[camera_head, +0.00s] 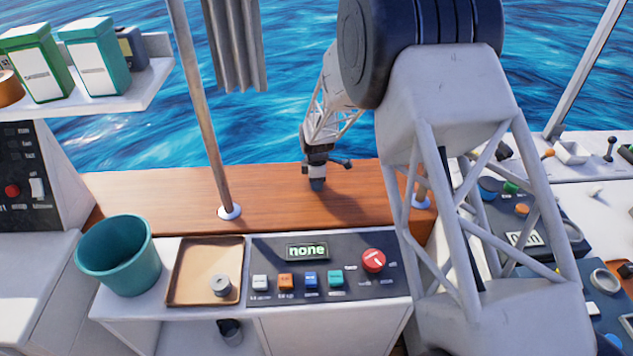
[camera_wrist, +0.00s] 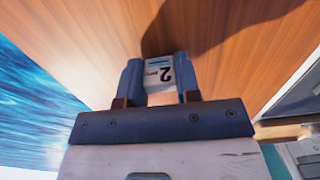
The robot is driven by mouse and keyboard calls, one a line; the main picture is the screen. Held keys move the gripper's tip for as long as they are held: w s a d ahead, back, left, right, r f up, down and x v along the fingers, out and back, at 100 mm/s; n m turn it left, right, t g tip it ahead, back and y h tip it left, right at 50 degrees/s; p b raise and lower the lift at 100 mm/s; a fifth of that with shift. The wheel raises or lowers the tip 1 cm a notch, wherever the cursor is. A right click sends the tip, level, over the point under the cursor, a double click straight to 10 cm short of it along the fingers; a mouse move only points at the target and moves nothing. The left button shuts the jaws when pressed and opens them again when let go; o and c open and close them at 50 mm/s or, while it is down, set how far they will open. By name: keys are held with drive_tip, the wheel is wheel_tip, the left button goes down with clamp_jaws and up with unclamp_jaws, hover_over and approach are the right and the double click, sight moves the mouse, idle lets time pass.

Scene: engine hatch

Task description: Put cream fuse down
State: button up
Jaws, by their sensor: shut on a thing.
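My gripper (camera_wrist: 160,80) is shut on a small pale block, which I take for the cream fuse (camera_wrist: 158,72). Its face bears a dark "2", small print and a blue stripe, and it sits between the two blue fingers. In the head view my gripper (camera_head: 317,184) points down at the wooden ledge (camera_head: 265,200), right of the metal pole.
In front of the ledge are a teal bucket (camera_head: 118,258), a tan tray (camera_head: 190,298) holding a grey cylinder (camera_head: 221,285), and a panel (camera_head: 330,255) reading "none" with coloured buttons and a red knob (camera_head: 374,260). A pole (camera_head: 203,110) stands left of my gripper.

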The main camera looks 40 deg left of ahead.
drive_tip(key=shift+f, duration=0.15)
drive_tip(key=o, duration=0.9)
wheel_tip(320, 180, up, 12)
idle(0.3)
drive_tip(key=shift+r, duration=0.2)
idle(0.8)
